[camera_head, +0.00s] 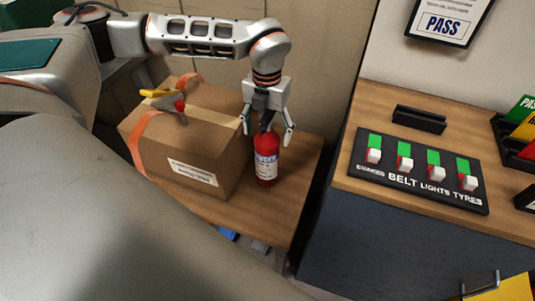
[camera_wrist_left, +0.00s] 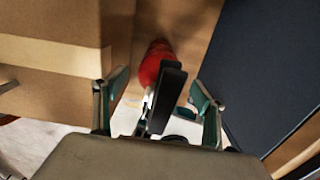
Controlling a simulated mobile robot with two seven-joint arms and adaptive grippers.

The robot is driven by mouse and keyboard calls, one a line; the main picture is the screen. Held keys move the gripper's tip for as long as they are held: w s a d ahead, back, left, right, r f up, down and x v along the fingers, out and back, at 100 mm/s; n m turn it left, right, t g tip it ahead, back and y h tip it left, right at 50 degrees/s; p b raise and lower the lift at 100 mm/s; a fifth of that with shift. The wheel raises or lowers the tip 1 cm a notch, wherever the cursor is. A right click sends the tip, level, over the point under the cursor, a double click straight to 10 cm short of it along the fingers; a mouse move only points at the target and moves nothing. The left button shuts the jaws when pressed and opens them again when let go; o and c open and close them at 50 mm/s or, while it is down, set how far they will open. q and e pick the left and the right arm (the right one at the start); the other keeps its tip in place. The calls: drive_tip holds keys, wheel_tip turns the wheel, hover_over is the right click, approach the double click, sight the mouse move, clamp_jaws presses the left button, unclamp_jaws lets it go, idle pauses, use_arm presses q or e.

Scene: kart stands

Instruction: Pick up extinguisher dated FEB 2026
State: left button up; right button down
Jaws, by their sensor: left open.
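A red fire extinguisher (camera_head: 266,160) with a white label and a black top stands upright on a wooden table, just right of a cardboard box. Its label text is too small to read. My left gripper (camera_head: 268,135) is open above it, pointing down, with its fingers on either side of the extinguisher's top. In the left wrist view the red body (camera_wrist_left: 155,62) and black handle (camera_wrist_left: 167,95) show between the open fingers (camera_wrist_left: 158,100). I cannot tell whether the fingers touch it. My right gripper is not in view.
The taped cardboard box (camera_head: 205,140) stands close on the left, with a yellow and red item (camera_head: 165,98) on top. The wooden table (camera_head: 265,217) ends at a gap before a dark cabinet (camera_head: 375,250). A switch board (camera_head: 420,170) lies on that cabinet.

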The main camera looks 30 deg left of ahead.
use_arm(q)
drive_tip(key=shift+f, duration=0.55)
drive_tip(key=c, duration=1.8)
drive_tip(key=shift+w+r, duration=0.1)
drive_tip(key=shift+r, duration=0.05)
clamp_jaws()
